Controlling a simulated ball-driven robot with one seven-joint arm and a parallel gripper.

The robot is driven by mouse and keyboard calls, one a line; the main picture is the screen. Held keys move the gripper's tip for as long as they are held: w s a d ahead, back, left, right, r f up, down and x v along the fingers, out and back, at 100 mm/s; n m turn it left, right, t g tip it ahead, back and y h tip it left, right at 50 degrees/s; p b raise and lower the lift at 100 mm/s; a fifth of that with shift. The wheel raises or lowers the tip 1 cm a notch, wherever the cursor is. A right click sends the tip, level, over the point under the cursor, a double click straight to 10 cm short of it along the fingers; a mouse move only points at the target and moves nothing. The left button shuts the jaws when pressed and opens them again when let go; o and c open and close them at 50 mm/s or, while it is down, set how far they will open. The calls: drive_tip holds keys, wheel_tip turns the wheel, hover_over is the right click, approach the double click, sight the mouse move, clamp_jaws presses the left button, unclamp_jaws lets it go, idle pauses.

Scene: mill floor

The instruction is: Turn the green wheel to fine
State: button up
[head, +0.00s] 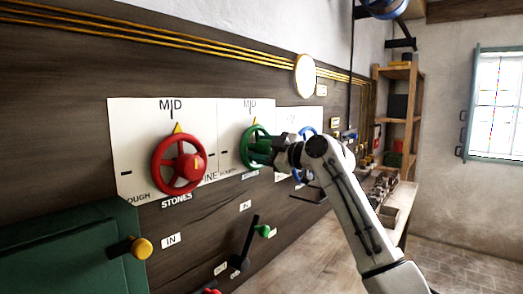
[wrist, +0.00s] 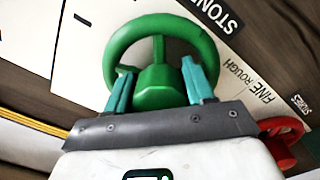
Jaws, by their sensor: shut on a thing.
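The green wheel (head: 246,150) is mounted on a white dial plate (head: 230,112) marked MID at its top. A small yellow pointer shows at the wheel's top, under MID. My gripper (head: 268,153) reaches it from the right and hides part of its rim. In the wrist view the green wheel (wrist: 205,42) fills the upper middle. The two teal fingers of my gripper (wrist: 157,82) stand on either side of its hub, shut on the wheel. FINE and ROUGH labels show on the plates to the right in that view.
A red wheel (head: 180,165) stands left of the green one, and a blue wheel (head: 308,132) is partly hidden behind my arm. A wooden shelf (head: 398,110) stands at the back.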

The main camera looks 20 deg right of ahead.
drive_tip(key=shift+c, duration=0.8)
drive_tip(key=shift+m, duration=0.3)
drive_tip(key=m+p, duration=0.2)
drive_tip(key=m, duration=0.1)
drive_tip(key=shift+m, duration=0.3)
drive_tip(key=m+p, duration=0.2)
drive_tip(key=m, duration=0.2)
drive_tip(key=shift+a+p, duration=0.1)
drive_tip(key=shift+p, duration=0.25)
drive_tip(key=m+p, duration=0.3)
drive_tip(key=m, duration=0.3)
drive_tip(key=shift+s+p, duration=0.1)
drive_tip(key=shift+p, duration=0.2)
drive_tip(key=shift+f+m+p, duration=0.1)
drive_tip(key=shift+m+p, duration=0.75)
drive_tip(key=shift+m, duration=0.85)
